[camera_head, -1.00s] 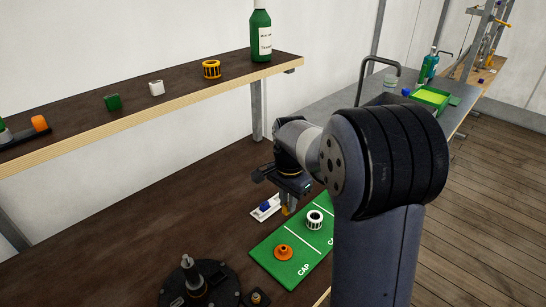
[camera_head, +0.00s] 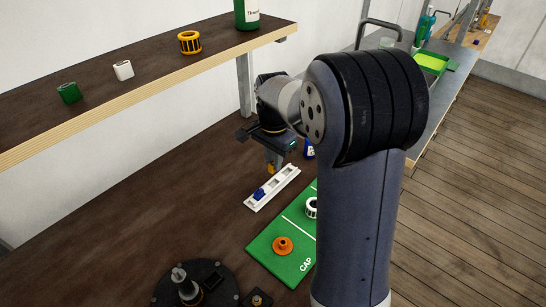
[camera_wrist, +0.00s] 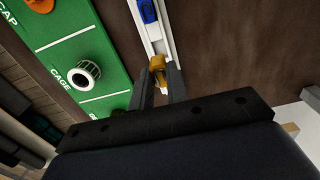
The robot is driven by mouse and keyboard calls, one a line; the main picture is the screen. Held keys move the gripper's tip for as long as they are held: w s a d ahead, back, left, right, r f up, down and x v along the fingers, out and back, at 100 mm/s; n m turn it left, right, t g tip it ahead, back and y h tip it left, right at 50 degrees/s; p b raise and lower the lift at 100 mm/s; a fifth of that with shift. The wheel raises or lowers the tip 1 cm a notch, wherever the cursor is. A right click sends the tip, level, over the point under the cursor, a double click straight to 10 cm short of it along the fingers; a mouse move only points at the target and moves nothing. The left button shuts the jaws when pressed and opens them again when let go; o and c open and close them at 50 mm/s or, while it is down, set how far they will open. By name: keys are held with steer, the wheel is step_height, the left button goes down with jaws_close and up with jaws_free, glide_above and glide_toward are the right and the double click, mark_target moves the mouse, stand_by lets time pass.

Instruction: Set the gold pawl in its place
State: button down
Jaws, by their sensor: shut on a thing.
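The gold pawl (camera_wrist: 157,64) is between the fingertips of my gripper (camera_wrist: 160,74) in the wrist view. In the head view my gripper (camera_head: 273,160) points down over the far side of a white slotted rack (camera_head: 284,181), with the gold pawl (camera_head: 271,168) low between its fingers. The rack also shows in the wrist view (camera_wrist: 168,22), running up from behind the pawl. A blue pawl (camera_head: 259,194) sits in the rack's near end; it also shows in the wrist view (camera_wrist: 148,10). I cannot tell whether the gold pawl touches the rack.
A green mat (camera_head: 264,246) beside the rack bears an orange cap (camera_head: 282,245) and a white-and-black cage ring (camera_head: 311,207). A dark round fixture with a post (camera_head: 190,284) stands at the front. A shelf (camera_head: 150,82) overhangs the back. Brown bench left of the rack is clear.

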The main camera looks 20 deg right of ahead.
mark_target(273, 172)
steer(key=shift+f, duration=0.1)
step_height(273, 172, down, 4)
steer(key=b, duration=0.4)
steer(key=shift+f, duration=0.25)
steer(key=shift+r, duration=0.15)
steer(key=shift+p, duration=0.4)
steer(key=shift+f, duration=0.3)
stand_by(0.4)
steer(key=shift+f+b, duration=0.65)
steer(key=shift+f, duration=0.1)
